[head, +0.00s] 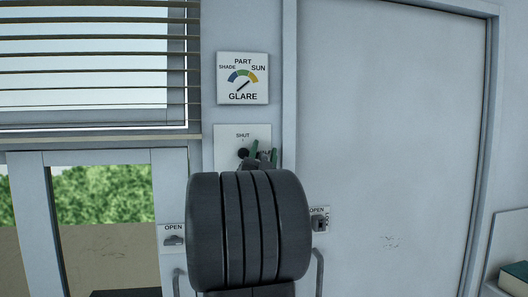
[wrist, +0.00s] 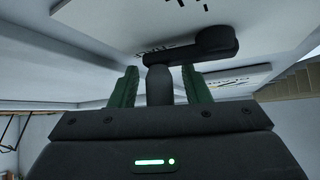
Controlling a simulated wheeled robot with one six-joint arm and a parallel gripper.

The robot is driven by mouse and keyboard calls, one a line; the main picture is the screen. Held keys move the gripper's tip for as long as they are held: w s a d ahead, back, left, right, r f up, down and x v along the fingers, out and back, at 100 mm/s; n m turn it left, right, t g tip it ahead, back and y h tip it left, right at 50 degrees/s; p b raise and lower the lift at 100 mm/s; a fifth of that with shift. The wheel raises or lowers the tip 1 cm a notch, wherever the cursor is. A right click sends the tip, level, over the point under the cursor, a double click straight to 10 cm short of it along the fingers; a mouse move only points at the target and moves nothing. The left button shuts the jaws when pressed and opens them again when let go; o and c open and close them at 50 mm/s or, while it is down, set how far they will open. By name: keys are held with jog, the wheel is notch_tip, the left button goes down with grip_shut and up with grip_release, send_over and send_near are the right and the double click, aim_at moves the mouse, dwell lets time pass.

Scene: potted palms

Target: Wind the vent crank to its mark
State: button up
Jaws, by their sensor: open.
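The vent crank's dark hub (head: 243,154) sits on a white wall plate (head: 232,134) in the head view. My gripper (wrist: 160,74) is open, with one green finger on each side of the knob. A narrow gap shows beside the knob, so the jaws are not closed on it.
A GLARE dial (head: 243,78) hangs above the plate, marked SHADE, PART and SUN. Switches labelled OPEN (head: 173,240) and OPEN (head: 320,223) sit lower on either side. A slatted blind (head: 95,70) is at left, a large pale door (head: 390,140) at right.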

grip_shut()
jog(key=n+y+b, duration=0.1)
jog(key=b, duration=0.2)
jog(key=shift+f+t, duration=0.1)
jog(key=shift+t, duration=0.2)
jog(key=n+y+b, duration=0.2)
jog(key=shift+r+b, duration=0.25)
jog(key=shift+b, duration=0.15)
jog(key=shift+r+n+y, duration=0.2)
jog(key=shift+n+y, duration=0.1)
